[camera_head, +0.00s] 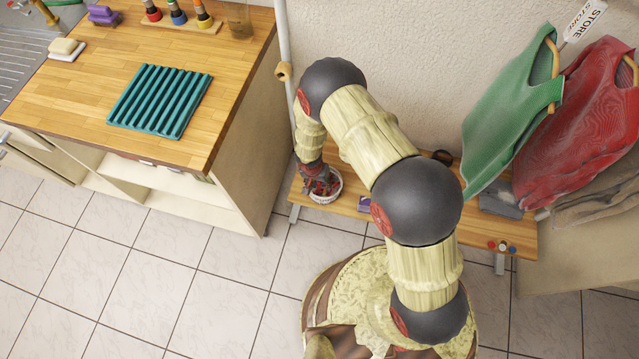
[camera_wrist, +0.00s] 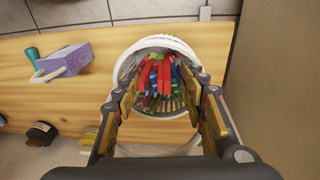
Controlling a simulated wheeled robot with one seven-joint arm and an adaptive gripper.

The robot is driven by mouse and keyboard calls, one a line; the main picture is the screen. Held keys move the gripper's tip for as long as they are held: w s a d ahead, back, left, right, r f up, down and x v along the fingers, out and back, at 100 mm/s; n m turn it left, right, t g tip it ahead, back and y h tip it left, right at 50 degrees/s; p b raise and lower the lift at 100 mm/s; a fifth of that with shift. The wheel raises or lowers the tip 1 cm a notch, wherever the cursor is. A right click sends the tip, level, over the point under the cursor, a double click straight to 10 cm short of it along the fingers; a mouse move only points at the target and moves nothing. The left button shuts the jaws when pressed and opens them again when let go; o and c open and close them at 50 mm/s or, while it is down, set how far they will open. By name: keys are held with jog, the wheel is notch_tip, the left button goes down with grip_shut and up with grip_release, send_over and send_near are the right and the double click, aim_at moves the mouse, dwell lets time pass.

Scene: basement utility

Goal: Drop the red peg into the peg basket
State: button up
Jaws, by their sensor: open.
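The peg basket (camera_wrist: 152,41) is a round white slatted basket on the wooden bench; in the head view its rim (camera_head: 325,200) shows under the end of my arm. Several pegs lie in it, red ones on top and blue, green and dark ones around them. A red peg (camera_wrist: 165,72) is among these; I cannot tell which one the task names. My gripper (camera_wrist: 165,90) is open above the basket, its fingers apart at either side of the opening, with nothing held between them. In the head view my gripper (camera_head: 319,180) is mostly hidden.
The wooden bench (camera_wrist: 80,110) carries a purple box (camera_wrist: 68,62) with a teal-handled thing beside it, and dark round objects (camera_wrist: 42,133). A beige panel (camera_wrist: 270,80) stands close to the right. Green (camera_head: 515,110) and red (camera_head: 585,120) garments hang over the bench.

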jog(key=shift+r+p, duration=0.8)
jog(key=shift+r, duration=0.05)
notch_tip(320, 180, up, 11)
jog(key=s+a+p, duration=0.1)
jog(key=p, duration=0.2)
jog(key=shift+a+r, duration=0.15)
jog(key=shift+a, duration=0.1)
jog(key=w+d+r+t, duration=0.1)
jog(key=d+r, duration=0.2)
jog(key=r, duration=0.8)
jog(key=w+d+r+n, duration=0.1)
jog(key=d+r, duration=0.2)
jog(key=r, duration=0.8)
jog(key=w+d+r+t, duration=0.1)
jog(key=d+r, duration=0.2)
jog(key=r, duration=0.8)
jog(key=s+d+r+n+t, duration=0.1)
jog(key=s+d+r, duration=0.2)
jog(key=s+r, duration=0.3)
jog(key=s+d+r, duration=0.3)
jog(key=s+r, duration=0.2)
jog(key=r, duration=0.3)
jog(key=s+r+n+t+y, duration=0.1)
jog(key=s+r, duration=0.4)
jog(key=s, duration=0.6)
jog(key=shift+d+n+t+y, duration=0.3)
jog(key=shift+d+n, duration=0.1)
jog(key=shift+n, duration=0.2)
